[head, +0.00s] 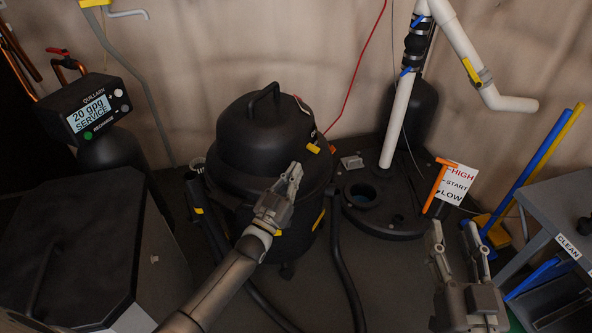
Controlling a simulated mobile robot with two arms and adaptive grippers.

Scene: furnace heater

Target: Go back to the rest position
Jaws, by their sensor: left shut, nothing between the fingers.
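My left gripper (294,175) is at the picture's centre, with its arm coming up from the bottom. Its fingers are together and hold nothing. It appears in front of a black canister vacuum (246,128); I cannot tell whether they touch. My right gripper (454,237) is at the lower right, pointing up. Its two fingers stand apart with nothing seen between them.
A black base (395,222) with white pipes (400,115) and a HIGH/START/LOW sign (457,185) stands at right. A grey table (560,205) is far right. A display unit (95,110) and dark box (85,235) are left. Some floor (385,285) between the arms is clear.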

